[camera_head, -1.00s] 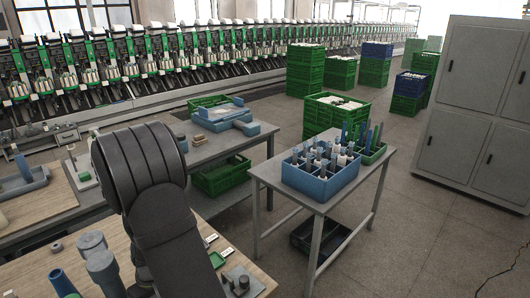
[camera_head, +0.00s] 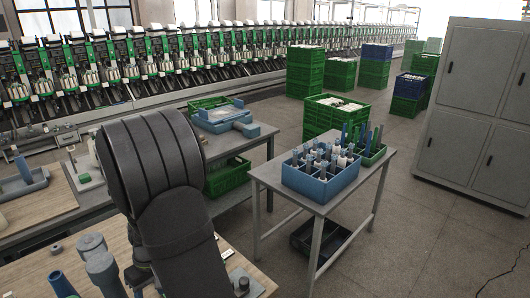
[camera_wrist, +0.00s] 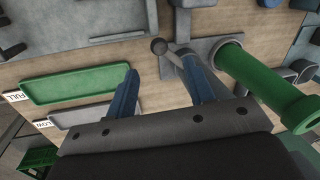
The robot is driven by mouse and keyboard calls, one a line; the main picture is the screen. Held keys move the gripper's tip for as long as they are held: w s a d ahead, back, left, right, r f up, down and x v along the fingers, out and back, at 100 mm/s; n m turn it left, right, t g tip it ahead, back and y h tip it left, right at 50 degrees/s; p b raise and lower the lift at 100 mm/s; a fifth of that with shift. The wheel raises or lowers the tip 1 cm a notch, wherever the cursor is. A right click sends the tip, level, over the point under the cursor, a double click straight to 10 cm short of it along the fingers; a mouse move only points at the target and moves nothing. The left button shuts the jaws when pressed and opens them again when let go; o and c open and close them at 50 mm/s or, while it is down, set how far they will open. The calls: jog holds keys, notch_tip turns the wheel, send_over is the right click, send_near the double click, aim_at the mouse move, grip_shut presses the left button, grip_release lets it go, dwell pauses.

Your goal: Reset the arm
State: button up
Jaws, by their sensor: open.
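My gripper (camera_wrist: 163,88) shows in the wrist view with two blue fingers spread wide apart. It is open and nothing is held between the fingers. It hangs over the wooden workbench top. A grey part with a round knob (camera_wrist: 159,46) lies beyond the fingertips, near the right finger. In the head view the dark arm is mine; the gripper is hidden behind it.
A green tray (camera_wrist: 80,84) marked FULL and a grey tray (camera_wrist: 82,115) marked LOW lie left of the fingers. A green flanged tube (camera_wrist: 262,84) is close to the right finger. A blue divided crate (camera_head: 320,184) stands on a side table.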

notch_tip(320, 180, up, 10)
jog(key=w+d, duration=0.1)
jog(key=w, duration=0.1)
jog(key=s+f, duration=0.1)
jog(key=f, duration=0.4)
jog(key=s+a+f, duration=0.1)
jog(key=f, duration=0.5)
jog(key=s+f, duration=0.1)
jog(key=f, duration=0.5)
jog(key=shift+s+a+f, duration=0.15)
jog(key=shift+a, duration=0.2)
jog(key=shift+w+a+n, duration=0.1)
jog(key=shift+w+n, duration=0.8)
jog(key=shift+n, duration=0.2)
jog(key=shift+s, duration=0.15)
jog(key=shift+s+m, duration=0.45)
jog(key=shift+m, duration=0.25)
notch_tip(320, 180, up, 16)
jog(key=w+d, duration=0.1)
jog(key=w, duration=0.1)
jog(key=shift+d+m, duration=0.4)
jog(key=shift+f, duration=0.25)
